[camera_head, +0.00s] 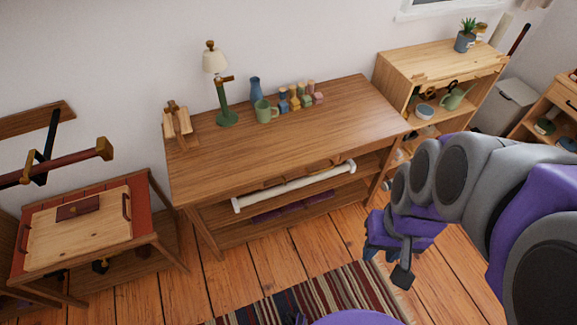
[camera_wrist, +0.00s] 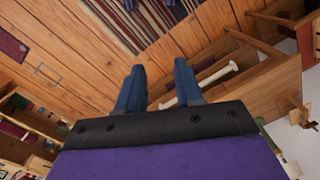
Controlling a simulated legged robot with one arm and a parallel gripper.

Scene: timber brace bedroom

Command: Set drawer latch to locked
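I cannot make out a drawer latch for certain in either view. The wooden desk (camera_head: 350,115) stands in the middle of the head view, with a long white bar (camera_head: 295,186) across its open front below the top. The bar also shows in the wrist view (camera_wrist: 212,80). A drawer front with a dark handle (camera_head: 571,103) is partly in view at the right edge of the head view. My gripper (camera_head: 388,262) hangs in front of the desk's right side, above the floor. In the wrist view its two blue fingers (camera_wrist: 159,66) are apart with nothing between them.
A green lamp (camera_head: 227,118), mug (camera_head: 265,112), blue vase (camera_head: 255,88) and small blocks stand on the desk. A side table with a tray (camera_head: 75,240) is at left, a shelf unit (camera_head: 440,60) at back right. Floor around the striped rug (camera_head: 310,295) is open.

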